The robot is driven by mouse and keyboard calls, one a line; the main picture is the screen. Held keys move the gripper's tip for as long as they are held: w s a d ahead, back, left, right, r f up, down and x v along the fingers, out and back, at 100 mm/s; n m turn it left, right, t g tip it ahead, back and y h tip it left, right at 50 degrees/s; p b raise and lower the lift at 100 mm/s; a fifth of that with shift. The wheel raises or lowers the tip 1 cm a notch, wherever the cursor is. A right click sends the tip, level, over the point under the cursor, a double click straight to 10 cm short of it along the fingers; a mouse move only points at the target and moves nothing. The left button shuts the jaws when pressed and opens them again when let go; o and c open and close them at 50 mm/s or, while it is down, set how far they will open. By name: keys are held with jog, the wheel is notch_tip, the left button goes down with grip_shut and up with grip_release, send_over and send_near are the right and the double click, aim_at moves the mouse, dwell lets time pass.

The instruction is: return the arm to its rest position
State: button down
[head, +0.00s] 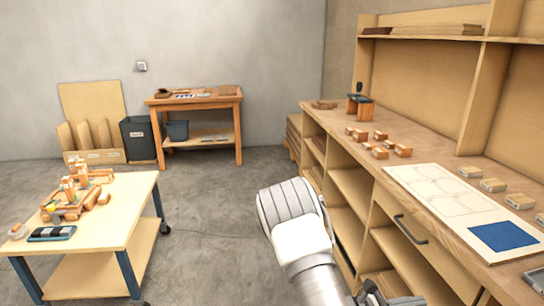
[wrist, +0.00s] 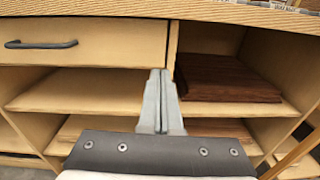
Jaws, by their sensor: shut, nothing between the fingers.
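My gripper (wrist: 160,76) shows in the wrist view with its two grey fingers pressed together and nothing between them. It points at the open front of the workbench cabinet, with a drawer (wrist: 85,45) to its upper left and dark brown boards (wrist: 225,78) on a shelf to its right. In the head view my pale arm rises from the bottom centre beside the workbench (head: 360,165). The fingers cannot be made out clearly there.
A wheeled cart (head: 120,200) with wooden parts stands at left. The workbench carries small wooden blocks (head: 378,152), a white template sheet (head: 435,195) and a blue square (head: 503,236). A side table (head: 225,98) stands at the back wall. Bare floor (head: 215,200) lies between cart and bench.

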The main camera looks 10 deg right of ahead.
jog(key=s+a+r+m+t+y, duration=0.2)
jog(key=s+a+r+m+y, duration=0.2)
jog(key=a+r+m+y, duration=0.35)
jog(key=s+a+r+m+t+y, duration=0.2)
jog(key=s+a+r+m+y, duration=0.25)
jog(key=a+r, duration=0.5)
jog(key=s+a+r+m+t+y, duration=0.2)
jog(key=s+a+r+m+y, duration=0.2)
jog(key=a+r+m+y, duration=0.45)
notch_tip(320, 180, up, 13)
jog(key=n+h+p, duration=0.2)
jog(key=n+p, duration=0.1)
jog(key=p, duration=1.1)
jog(key=shift+s+a+f+h+p, duration=0.2)
jog(key=shift+a+h+p, duration=0.1)
jog(key=shift+a+h, duration=0.1)
